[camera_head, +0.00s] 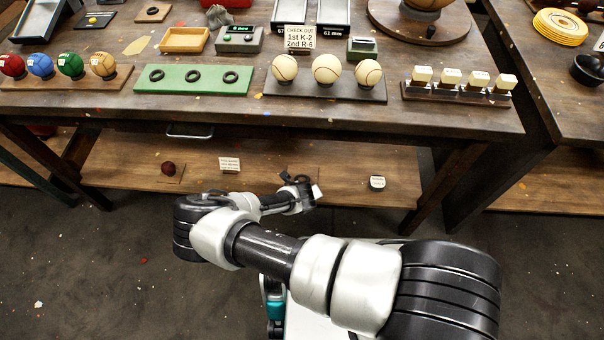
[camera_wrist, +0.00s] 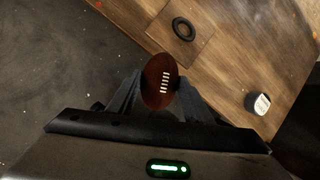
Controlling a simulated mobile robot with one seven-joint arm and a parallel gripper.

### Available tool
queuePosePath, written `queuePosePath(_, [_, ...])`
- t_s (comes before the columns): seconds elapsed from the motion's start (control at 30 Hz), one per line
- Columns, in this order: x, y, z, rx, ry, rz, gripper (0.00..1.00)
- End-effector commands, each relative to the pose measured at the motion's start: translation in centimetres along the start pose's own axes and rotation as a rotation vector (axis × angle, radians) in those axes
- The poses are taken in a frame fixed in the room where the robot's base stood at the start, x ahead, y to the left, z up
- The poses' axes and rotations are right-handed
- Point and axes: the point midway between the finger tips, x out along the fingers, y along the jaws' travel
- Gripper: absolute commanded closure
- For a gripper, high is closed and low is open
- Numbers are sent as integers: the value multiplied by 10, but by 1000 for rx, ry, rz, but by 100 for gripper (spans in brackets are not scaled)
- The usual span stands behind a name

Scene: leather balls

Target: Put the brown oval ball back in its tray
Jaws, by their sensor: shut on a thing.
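The brown oval ball (camera_wrist: 153,88), with white laces, is between the two fingers of my gripper (camera_wrist: 159,92) in the wrist view. My gripper is shut on it. A square wooden tray (camera_wrist: 180,54) with a black ring (camera_wrist: 183,28) lies on the wooden shelf just beyond the ball. The ring is empty, and the ball is apart from it in the picture. In the head view my gripper (camera_head: 303,189) is at the front edge of the lower shelf; I cannot make out the ball there.
The lower shelf (camera_head: 335,170) runs under the table (camera_head: 220,112). A dark red ball (camera_head: 168,168) and a small sign (camera_head: 229,164) are to the left, a small black-and-white object (camera_head: 377,183) to the right. It also shows in the wrist view (camera_wrist: 258,103). Table legs flank the shelf.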

Motion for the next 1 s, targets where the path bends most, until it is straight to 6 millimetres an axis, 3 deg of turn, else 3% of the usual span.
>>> queuePosePath(0.3, [40, -37, 70, 7, -4, 1, 82])
queuePosePath(0.5, [52, -51, 97, 5, -2, 0, 82])
queuePosePath(0.73, [58, -59, 110, 4, -1, -2, 82])
queuePosePath(0.9, [86, -53, 98, 1, 1, -2, 82])
queuePosePath(1.0, [90, -52, 97, 2, 0, -2, 82])
